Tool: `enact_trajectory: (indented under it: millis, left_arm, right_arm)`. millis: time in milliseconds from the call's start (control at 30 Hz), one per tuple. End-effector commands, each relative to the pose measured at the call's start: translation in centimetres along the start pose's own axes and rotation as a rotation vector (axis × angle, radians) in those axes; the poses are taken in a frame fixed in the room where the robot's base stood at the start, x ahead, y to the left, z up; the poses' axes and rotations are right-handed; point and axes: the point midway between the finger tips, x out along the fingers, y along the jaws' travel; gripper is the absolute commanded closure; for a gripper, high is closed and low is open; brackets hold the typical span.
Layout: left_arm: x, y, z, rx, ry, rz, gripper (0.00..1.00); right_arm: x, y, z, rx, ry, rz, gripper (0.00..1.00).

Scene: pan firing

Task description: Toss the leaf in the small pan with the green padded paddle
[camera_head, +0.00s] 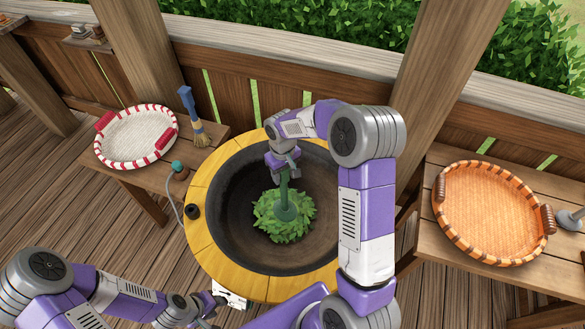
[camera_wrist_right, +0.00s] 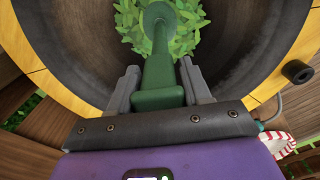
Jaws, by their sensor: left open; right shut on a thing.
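The green padded paddle (camera_head: 285,195) is held roughly upright in my right gripper (camera_head: 285,166), with its round pad down at the leaf pile. The right wrist view shows the gripper's fingers (camera_wrist_right: 164,88) on either side of the green handle (camera_wrist_right: 158,75). The leaf (camera_head: 268,222) is a green heap in the middle of the dark pan (camera_head: 238,245), which has a wide yellow rim. It also shows under the paddle in the right wrist view (camera_wrist_right: 185,25). My left gripper (camera_head: 213,305) is open and empty, low in front of the pan's near rim.
A white basket with red handles (camera_head: 137,137) sits on a wooden side table at left, with a blue-handled brush (camera_head: 195,118) beside it. An orange woven basket (camera_head: 490,215) stands on a bench at right. A wooden railing (camera_head: 240,85) runs behind the pan.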

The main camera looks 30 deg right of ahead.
Motion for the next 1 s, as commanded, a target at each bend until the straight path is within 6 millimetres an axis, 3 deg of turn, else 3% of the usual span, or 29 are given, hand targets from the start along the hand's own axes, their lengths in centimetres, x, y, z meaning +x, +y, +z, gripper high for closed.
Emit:
enact_trajectory:
  millis: [400,1000]
  left_arm:
    - [0.8,-0.3,0.0,0.0,0.0,0.0,0.57]
    - [-5.5,2.1,0.2,0.0,0.0,0.0,0.57]
  right_arm:
    - [-0.2,-5.6,0.0,-0.002,0.003,0.001,1.0]
    - [-9.2,-5.3,-0.1,0.002,0.005,0.001,1.0]
